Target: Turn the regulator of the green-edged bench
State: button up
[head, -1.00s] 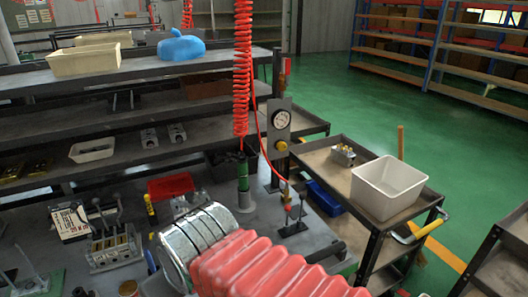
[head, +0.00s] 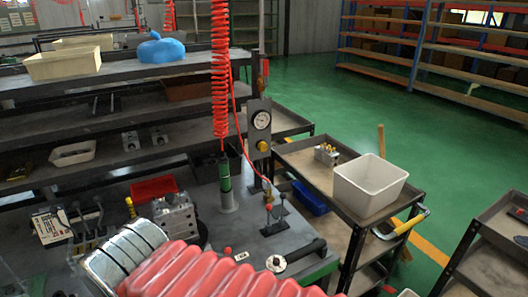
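The green-edged bench (head: 318,272) is in the middle foreground, its green front edge showing at the lower right. A post with a grey panel stands at its back. The panel carries a round white gauge (head: 261,120), and below it is the regulator's brass-yellow knob (head: 263,146). The knob is unobstructed and nothing touches it. My arm, with a red ribbed sleeve and silver cuff, crosses the bottom of the view well below and left of the regulator. My gripper's fingers do not show.
A red coiled hose (head: 219,80) hangs left of the gauge above a green-and-grey cylinder (head: 225,185). Small levers (head: 275,215) and a black-handled tool (head: 300,256) are on the bench. A metal valve block (head: 175,215) is behind my arm. A trolley with a white bin (head: 370,183) stands right.

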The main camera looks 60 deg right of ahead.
aim_at(263, 147)
jog(key=u, duration=0.05)
jog(key=k, duration=1.25)
jog(key=z, duration=0.55)
jog(key=i, duration=1)
jog(key=z, duration=0.05)
